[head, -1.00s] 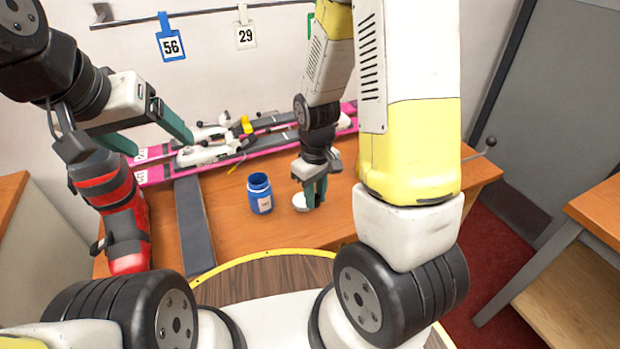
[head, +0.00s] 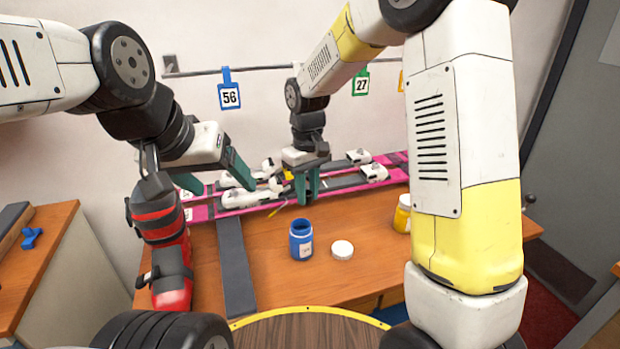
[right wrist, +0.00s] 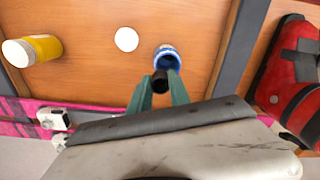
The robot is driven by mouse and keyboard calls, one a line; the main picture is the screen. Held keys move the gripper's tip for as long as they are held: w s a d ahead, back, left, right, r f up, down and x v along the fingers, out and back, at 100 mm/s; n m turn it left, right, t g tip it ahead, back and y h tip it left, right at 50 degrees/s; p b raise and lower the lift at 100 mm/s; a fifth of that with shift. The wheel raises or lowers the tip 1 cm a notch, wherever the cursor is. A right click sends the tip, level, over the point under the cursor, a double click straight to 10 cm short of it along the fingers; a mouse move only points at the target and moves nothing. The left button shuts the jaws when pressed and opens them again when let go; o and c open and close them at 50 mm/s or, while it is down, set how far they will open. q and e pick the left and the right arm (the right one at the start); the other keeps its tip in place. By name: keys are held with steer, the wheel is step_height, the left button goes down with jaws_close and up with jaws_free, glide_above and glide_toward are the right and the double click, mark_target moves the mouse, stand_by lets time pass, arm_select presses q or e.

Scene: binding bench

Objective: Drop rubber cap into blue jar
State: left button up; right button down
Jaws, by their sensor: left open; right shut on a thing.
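The blue jar (head: 301,245) stands upright and open on the orange bench; in the right wrist view its round mouth shows just beyond my fingertips (right wrist: 167,56). My right gripper (head: 308,195) points down, raised above the bench, and appears above and slightly behind the jar in the head view. It is shut on the dark rubber cap (right wrist: 160,82), seen between the green fingertips in the right wrist view. My left gripper (head: 215,184) is open and empty over the left of the bench.
A round white dish (head: 342,250) lies right of the jar. A yellow jar with a white lid (head: 402,214) stands further right. Pink skis with bindings (head: 255,195) lie along the back. A red boot (head: 168,245) and a dark strip (head: 235,268) are on the left.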

mark_target(308, 193)
steer(key=shift+f, duration=1.4)
steer(key=c, duration=1.1)
jaws_free()
steer(key=shift+c, duration=0.2)
steer(key=shift+r, duration=0.15)
step_height(308, 193, up, 8)
steer(key=shift+f, duration=0.25)
